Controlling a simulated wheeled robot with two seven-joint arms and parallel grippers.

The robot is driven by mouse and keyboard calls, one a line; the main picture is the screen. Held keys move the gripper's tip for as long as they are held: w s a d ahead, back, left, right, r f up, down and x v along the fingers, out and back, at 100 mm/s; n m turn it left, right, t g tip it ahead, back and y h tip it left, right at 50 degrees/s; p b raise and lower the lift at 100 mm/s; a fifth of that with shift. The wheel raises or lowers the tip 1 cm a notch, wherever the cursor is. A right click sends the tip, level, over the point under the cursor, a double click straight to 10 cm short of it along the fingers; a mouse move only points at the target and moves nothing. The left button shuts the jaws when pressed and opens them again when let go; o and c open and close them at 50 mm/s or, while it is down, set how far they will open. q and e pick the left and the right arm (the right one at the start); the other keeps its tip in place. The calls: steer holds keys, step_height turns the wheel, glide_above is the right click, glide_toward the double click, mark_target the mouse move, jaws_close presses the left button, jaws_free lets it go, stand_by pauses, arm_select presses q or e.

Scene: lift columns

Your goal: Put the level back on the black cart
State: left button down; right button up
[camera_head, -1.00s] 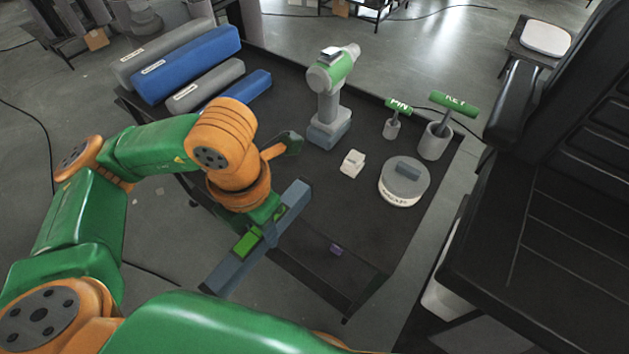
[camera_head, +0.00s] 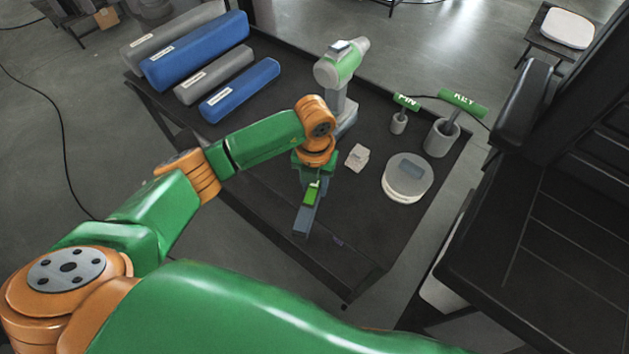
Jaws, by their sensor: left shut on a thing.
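The level is a blue-grey bar (camera_head: 303,220) with a green middle. My left gripper (camera_head: 313,184) is shut on it, reaching in from the left with its jaws mostly hidden by the wrist. The level appears over the front half of the black cart (camera_head: 265,185), pointing away from me, its far end hidden behind my wrist. I cannot tell whether it touches the cart top. My right gripper is not in view.
Blue and grey rolls (camera_head: 195,52) lie at the cart's back left. A green-grey power tool (camera_head: 340,70) stands behind my wrist. A small white block (camera_head: 357,157), a round grey-white puck (camera_head: 407,178) and the PIN (camera_head: 400,118) and KEY (camera_head: 442,135) holders are on the right. A black chair (camera_head: 550,220) stands right.

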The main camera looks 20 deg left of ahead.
arm_select(q)
steer(key=shift+f, duration=0.4)
steer(key=c, duration=0.5)
jaws_free()
steer(key=shift+r, duration=0.1)
steer(key=shift+r, duration=0.25)
step_height(320, 180, up, 12)
steer(key=shift+f+b, duration=0.1)
steer(key=shift+b, duration=0.85)
